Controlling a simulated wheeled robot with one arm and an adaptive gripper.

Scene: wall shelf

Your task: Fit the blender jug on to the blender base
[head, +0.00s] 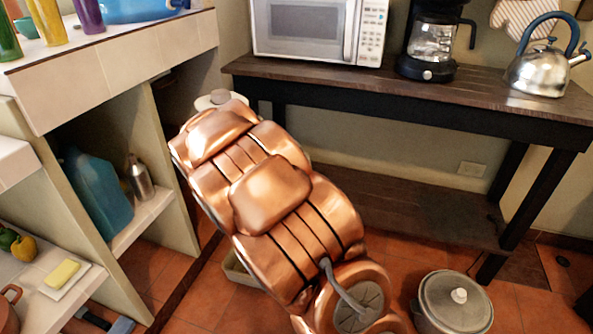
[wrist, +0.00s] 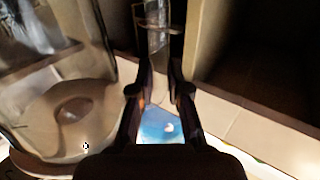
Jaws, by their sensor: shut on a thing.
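In the wrist view a large clear glass jug (wrist: 50,80), seemingly the blender jug, fills the left side, with a rounded disc visible in its end. My gripper (wrist: 160,88) is shut on an upright clear strip (wrist: 157,40) that looks like the jug's handle. Its join to the jug is not clearly shown. In the head view my copper arm hides the gripper and most of the jug. A pale round piece with a grey knob (head: 220,98) shows past the arm's far end; it may be the jug's lid. I cannot make out the blender base in either view.
Shelves below hold a teal jug (head: 95,195). A dark table (head: 420,95) at the back carries a microwave, coffee maker and kettle. A lidded pot (head: 455,303) is on the floor.

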